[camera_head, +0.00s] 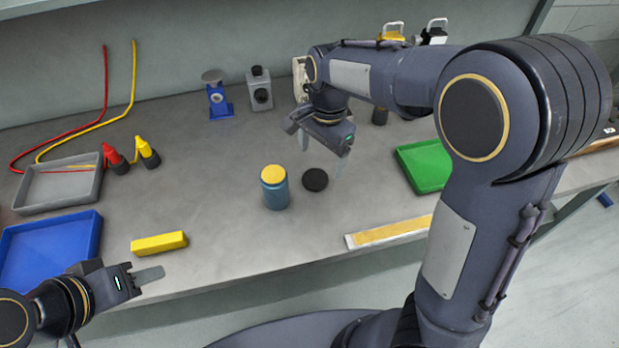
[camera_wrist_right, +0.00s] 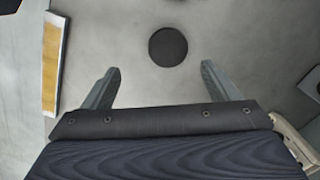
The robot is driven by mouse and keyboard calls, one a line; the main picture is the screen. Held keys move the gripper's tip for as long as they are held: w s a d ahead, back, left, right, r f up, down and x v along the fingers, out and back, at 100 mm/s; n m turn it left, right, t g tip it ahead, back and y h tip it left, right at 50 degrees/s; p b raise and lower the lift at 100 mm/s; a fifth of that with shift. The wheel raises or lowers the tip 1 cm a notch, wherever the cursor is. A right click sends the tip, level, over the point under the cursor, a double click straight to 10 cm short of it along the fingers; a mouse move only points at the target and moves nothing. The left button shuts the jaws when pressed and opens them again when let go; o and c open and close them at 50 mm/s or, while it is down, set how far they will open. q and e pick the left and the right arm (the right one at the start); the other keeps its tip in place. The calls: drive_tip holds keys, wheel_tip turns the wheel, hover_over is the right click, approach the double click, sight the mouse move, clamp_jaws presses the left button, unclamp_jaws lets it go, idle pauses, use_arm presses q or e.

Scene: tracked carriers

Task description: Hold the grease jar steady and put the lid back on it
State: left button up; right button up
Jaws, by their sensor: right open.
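The grease jar (camera_head: 275,193) stands upright on the bench in the head view, a blue cylinder with a yellow top. A round black disc, which looks like the lid (camera_head: 315,180), lies flat on the bench just right of the jar, apart from it. In the right wrist view the lid (camera_wrist_right: 168,47) lies just beyond the fingertips, roughly centred between them. My right gripper (camera_head: 322,158) is open and empty above the bench by the lid; its two spread fingers show in the wrist view (camera_wrist_right: 160,70). My left gripper (camera_head: 150,275) is at the bench's front edge, away from the jar; its finger opening is unclear.
A yellow block (camera_head: 159,243) lies near my left gripper, beside a blue tray (camera_head: 95,245) and a grey tray (camera_head: 28,205). A yellow strip (camera_head: 392,232) lies at the front right, and a green tray (camera_head: 425,165) at the right.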

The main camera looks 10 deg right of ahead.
sight(316, 178)
drive_tip(key=shift+w+a+f+m+h, duration=0.2)
drive_tip(key=shift+w+a+m+h, duration=0.2)
drive_tip(key=shift+w+a, duration=0.25)
drive_tip(key=shift+d, duration=0.1)
drive_tip(key=shift+f, duration=1.3)
drive_tip(key=f, duration=0.5)
drive_tip(key=shift+d+f, duration=0.15)
drive_tip(key=shift+d, duration=0.05)
drive_tip(key=c, duration=1)
